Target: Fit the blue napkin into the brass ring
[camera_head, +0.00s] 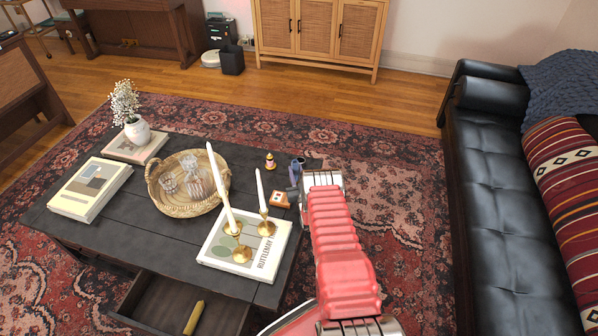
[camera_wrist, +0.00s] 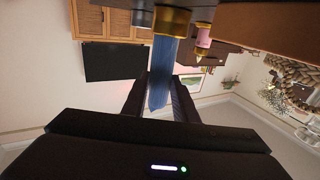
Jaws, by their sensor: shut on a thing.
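The blue napkin (camera_wrist: 163,72) is a rolled, slim shape held between the two dark fingers of my gripper (camera_wrist: 158,92) in the wrist view, which looks upside down. Its far end meets the mouth of the brass ring (camera_wrist: 172,22) and appears to enter it; how deep it sits is hidden. In the head view the napkin (camera_head: 298,163) shows as a small blue piece at the table's right edge, beside my gripper (camera_head: 294,190). My arm hides part of that area, and the brass ring is not clear there.
A pink roll in another brass ring (camera_wrist: 203,36) stands close by; it also shows in the head view (camera_head: 270,161). A drawer (camera_head: 160,305) is open.

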